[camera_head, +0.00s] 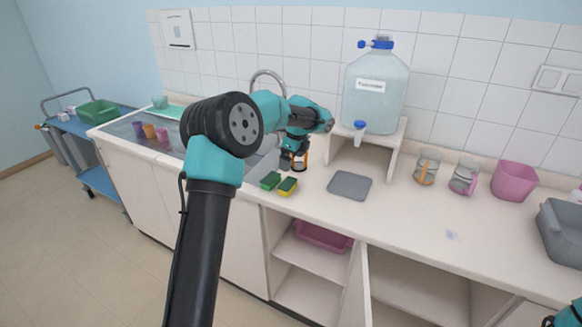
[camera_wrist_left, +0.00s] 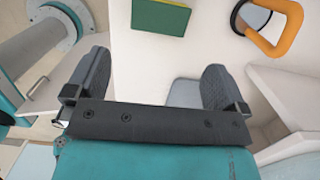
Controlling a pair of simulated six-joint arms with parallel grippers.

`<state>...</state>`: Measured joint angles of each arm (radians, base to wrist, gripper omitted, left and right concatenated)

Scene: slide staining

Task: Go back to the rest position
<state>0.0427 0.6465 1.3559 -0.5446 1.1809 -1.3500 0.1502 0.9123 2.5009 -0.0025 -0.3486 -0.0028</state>
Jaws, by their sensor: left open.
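My left arm reaches in from the bottom left in the head view and bends over the sink toward the counter. My left gripper (camera_head: 291,161) is low over the counter by the sink's right end, next to a jar with an orange handle (camera_head: 302,161). In the left wrist view the left gripper (camera_wrist_left: 155,66) has its two dark fingers wide apart with nothing between them. The orange-handled jar (camera_wrist_left: 283,40) is beyond the right finger, apart from it. Only a teal and black piece of my right arm (camera_head: 569,314) shows at the bottom right corner; its gripper is out of sight.
Two sponges (camera_head: 288,187) lie at the counter edge by the sink. A grey mat (camera_head: 349,185) is to their right. A water tank (camera_head: 375,92) stands on a white stand (camera_head: 398,147). Other jars (camera_head: 426,168), a pink bin (camera_head: 515,182) and a grey tub (camera_head: 562,232) are farther right.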

